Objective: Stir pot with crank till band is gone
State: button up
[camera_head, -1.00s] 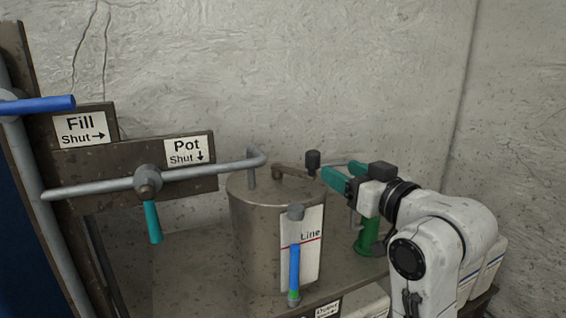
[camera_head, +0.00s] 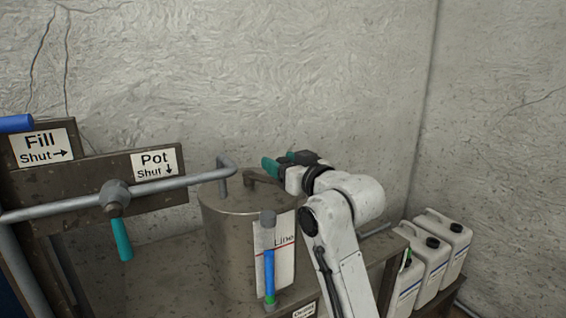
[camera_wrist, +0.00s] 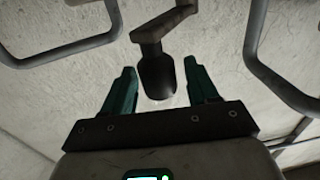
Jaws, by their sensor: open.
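The metal pot (camera_head: 228,245) stands on the bench below a grey pipe. Its dark crank (camera_head: 262,178) sits on the lid, and in the wrist view the crank's dark knob (camera_wrist: 157,76) hangs between my fingers. My gripper (camera_head: 276,166) is at the crank above the pot's right side, with teal fingers spread apart; in the wrist view my gripper (camera_wrist: 160,88) is open around the knob, with gaps on both sides. In the head view the knob is hidden by my gripper. A sight tube (camera_head: 269,272) on the pot's front shows blue with green at the bottom, beside a "Line" card (camera_head: 286,250).
A pipe with a teal-handled valve (camera_head: 121,240) and "Pot" (camera_head: 155,164) and "Fill" (camera_head: 42,146) signs is at the left. White jugs (camera_head: 446,252) stand at the right. The wall is close behind the pot.

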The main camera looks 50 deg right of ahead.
grip_shut()
dwell(0.5)
